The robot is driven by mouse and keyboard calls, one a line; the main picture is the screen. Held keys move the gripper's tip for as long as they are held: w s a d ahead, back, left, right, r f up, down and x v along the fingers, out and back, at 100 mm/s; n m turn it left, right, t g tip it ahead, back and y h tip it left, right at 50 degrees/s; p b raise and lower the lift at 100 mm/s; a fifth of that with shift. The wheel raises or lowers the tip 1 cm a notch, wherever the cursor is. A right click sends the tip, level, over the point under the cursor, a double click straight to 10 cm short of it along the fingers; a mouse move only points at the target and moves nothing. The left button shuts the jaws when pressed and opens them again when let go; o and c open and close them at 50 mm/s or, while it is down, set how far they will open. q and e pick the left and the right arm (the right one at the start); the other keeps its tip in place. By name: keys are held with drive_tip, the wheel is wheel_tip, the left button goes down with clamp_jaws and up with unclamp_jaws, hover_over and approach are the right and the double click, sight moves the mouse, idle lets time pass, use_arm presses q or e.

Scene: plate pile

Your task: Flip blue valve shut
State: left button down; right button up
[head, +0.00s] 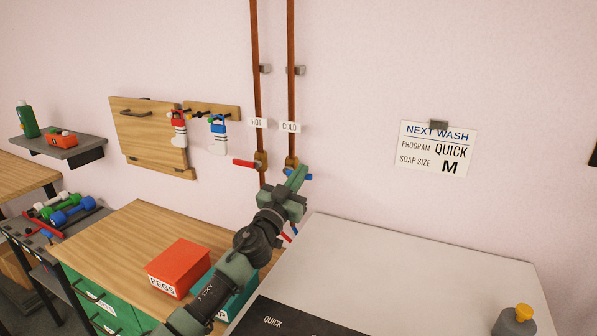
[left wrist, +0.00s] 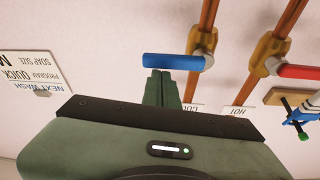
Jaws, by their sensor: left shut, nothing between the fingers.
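The blue valve lever (left wrist: 172,61) points crosswise to the cold copper pipe (head: 291,75), out to the right in the head view, where only a bit of its blue end (head: 307,177) shows past my gripper. Its brass body (left wrist: 201,44) sits on the pipe below the COLD label (head: 290,127). My left gripper (head: 298,174) is shut and empty. In the left wrist view, which looks upside down, its fingertips (left wrist: 160,74) are right beside the lever; I cannot tell whether they touch it. My right gripper is not in view.
The red valve lever (head: 243,162) on the hot pipe (head: 256,75) sticks out left, close by. Below stand a white-topped machine (head: 400,270), a red PEGS box (head: 178,266) and a teal box (head: 238,303).

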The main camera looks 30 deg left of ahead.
use_arm(q)
wheel_tip(320, 180, up, 4)
drive_tip(key=p, duration=0.3)
drive_tip(key=b+v, duration=0.3)
drive_tip(key=v, duration=0.7)
drive_tip(key=shift+d+b, duration=0.2)
drive_tip(key=shift+b, duration=0.1)
